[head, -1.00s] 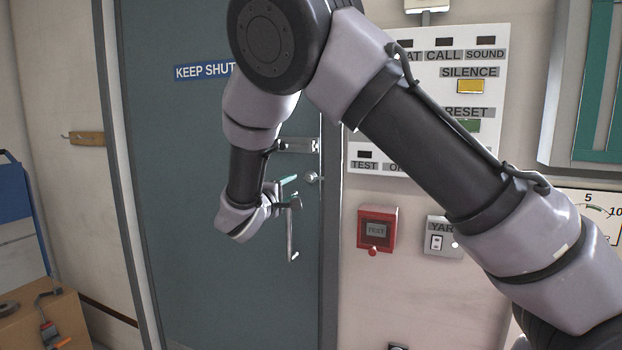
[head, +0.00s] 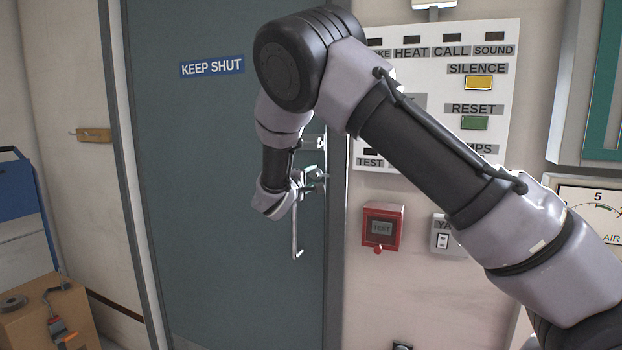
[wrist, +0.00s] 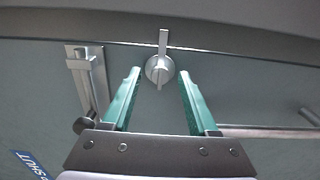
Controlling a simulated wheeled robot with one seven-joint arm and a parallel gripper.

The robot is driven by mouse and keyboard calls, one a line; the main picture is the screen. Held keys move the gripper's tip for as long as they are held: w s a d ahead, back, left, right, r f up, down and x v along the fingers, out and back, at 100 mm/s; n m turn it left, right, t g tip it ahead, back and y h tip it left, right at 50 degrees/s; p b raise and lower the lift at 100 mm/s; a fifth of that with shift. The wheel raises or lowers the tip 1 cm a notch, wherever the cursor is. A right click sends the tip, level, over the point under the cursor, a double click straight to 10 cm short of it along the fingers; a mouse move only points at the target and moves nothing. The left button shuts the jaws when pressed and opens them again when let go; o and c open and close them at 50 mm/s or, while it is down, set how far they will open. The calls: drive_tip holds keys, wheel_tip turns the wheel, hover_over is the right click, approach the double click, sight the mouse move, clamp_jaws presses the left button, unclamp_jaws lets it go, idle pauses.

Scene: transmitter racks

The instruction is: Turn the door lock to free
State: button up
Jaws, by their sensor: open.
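The door lock (wrist: 159,70) is a round silver knob with a flat bar across it, on the dark teal door (head: 200,200). In the wrist view the bar's longer end points up toward the door's edge. My gripper (wrist: 159,74) is open and empty, with one green finger on each side of the lock. The fingers look apart from the knob; their exact depth is hard to tell. In the head view my gripper (head: 312,172) is beside the door's edge, partly hidden by my wrist, and the lock is hard to make out there.
A metal latch (wrist: 85,75) sits on one side of the lock and a long pull handle (head: 296,232) on the other, both close to my gripper.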

clamp_jaws()
drive_tip(key=shift+n, duration=0.3)
drive_tip(key=n, duration=0.3)
drive_tip(key=shift+n, duration=0.3)
drive_tip(key=n, duration=0.9)
drive_tip(key=shift+f, duration=0.1)
drive_tip(key=n, duration=0.4)
drive_tip(key=shift+n, duration=0.3)
